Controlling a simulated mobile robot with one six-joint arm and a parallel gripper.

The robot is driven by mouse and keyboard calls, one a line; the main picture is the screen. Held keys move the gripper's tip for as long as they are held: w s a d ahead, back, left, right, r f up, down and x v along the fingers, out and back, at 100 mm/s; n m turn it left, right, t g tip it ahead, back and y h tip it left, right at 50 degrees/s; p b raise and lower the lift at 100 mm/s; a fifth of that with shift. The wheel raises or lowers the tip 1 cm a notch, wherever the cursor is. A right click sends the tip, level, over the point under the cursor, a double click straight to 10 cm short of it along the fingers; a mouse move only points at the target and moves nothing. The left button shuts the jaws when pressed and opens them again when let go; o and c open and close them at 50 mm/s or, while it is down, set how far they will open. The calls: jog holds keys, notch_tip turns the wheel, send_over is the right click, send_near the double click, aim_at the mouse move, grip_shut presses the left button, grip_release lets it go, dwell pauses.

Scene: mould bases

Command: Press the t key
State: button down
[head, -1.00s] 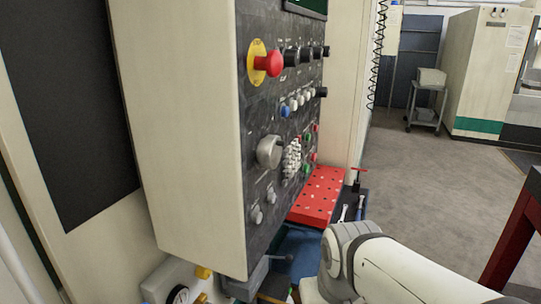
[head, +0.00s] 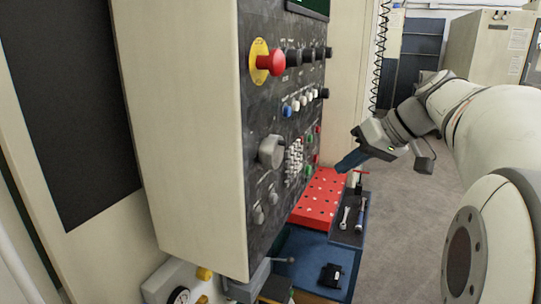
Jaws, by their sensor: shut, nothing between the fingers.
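The control panel (head: 258,110) is seen at a steep angle on the side of a cream cabinet. A block of small white keys (head: 293,158) sits low on it, with green and red buttons beside it. The key letters are too small to read, so I cannot tell which is the t key. My gripper (head: 340,168) is to the right of the panel, above the red perforated tray. Its blue fingers are shut, empty and point left and down toward the panel, apart from the keys.
A red emergency button (head: 270,62), black knobs and a large grey knob (head: 271,152) stick out of the panel. Below are the red tray (head: 318,198), a dark tool tray (head: 349,230) and a black object (head: 330,276) on a blue surface. Floor is open at the right.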

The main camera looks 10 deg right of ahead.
aim_at(287, 154)
jog(key=shift+w+d+r, duration=0.15)
jog(key=shift+d+r, duration=0.05)
jog(key=shift+r, duration=0.2)
jog(key=shift+a, duration=0.1)
jog(key=w+a, duration=0.4)
jog(key=a, duration=0.3)
jog(key=shift+w+a+p, duration=0.2)
jog(key=shift+p, duration=0.15)
dwell(1.9)
jog(key=shift+w+a, duration=0.2)
jog(key=shift+a, duration=0.15)
jog(key=shift+w+a, duration=0.2)
jog(key=shift+a, duration=0.15)
dwell(0.5)
dwell(0.3)
jog(key=shift+s+d+b, duration=0.35)
jog(key=shift+s+d, duration=0.05)
jog(key=shift+d, duration=0.3)
